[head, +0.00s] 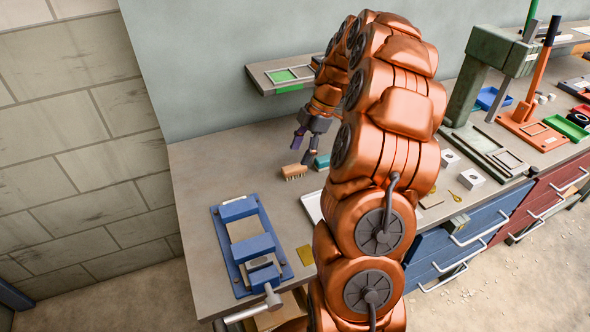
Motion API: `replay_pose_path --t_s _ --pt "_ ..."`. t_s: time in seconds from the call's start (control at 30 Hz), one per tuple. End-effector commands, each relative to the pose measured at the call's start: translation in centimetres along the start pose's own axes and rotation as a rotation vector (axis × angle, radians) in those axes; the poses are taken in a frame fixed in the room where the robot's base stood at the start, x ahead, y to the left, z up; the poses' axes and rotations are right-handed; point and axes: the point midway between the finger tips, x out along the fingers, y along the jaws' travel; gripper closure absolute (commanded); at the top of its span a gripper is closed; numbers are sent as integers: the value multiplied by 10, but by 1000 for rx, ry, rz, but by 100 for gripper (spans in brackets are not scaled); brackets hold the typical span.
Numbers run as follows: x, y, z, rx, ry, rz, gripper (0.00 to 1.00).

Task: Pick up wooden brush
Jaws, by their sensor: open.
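The wooden brush (294,171) is a small tan block with bristles underneath. It lies on the grey workbench (208,180), left of my orange arm. My gripper (304,149) is open and empty, hanging just above and behind the brush. One finger has a purple pad. The fingers appear close to the brush but apart from it. My arm hides part of the bench to the right of the brush.
A blue vise (249,246) stands in front of the brush. A teal object (322,161) and a white tray (311,206) sit just right of it, partly hidden. A shelf (259,76) hangs behind. A green press (480,85) stands at right. The bench's left end is clear.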

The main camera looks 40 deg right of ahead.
Motion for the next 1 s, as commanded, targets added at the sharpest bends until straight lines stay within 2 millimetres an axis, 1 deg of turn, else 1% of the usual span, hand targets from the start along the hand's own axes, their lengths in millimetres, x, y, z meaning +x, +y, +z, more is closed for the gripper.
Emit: replay_pose_path --t_s 0.1,0.27,0.37,0.7,0.93,0.97,1.0 --pt "8 0 0 2 0 0 40" --pt "14 0 0 2 1 0 40" --pt "21 0 0 2 0 -1 40" --pt "60 1 1 2 0 0 40" --pt "63 2 2 1 -1 3 40" --pt "63 2 2 1 -1 3 42" --pt "63 2 2 1 -1 3 46"
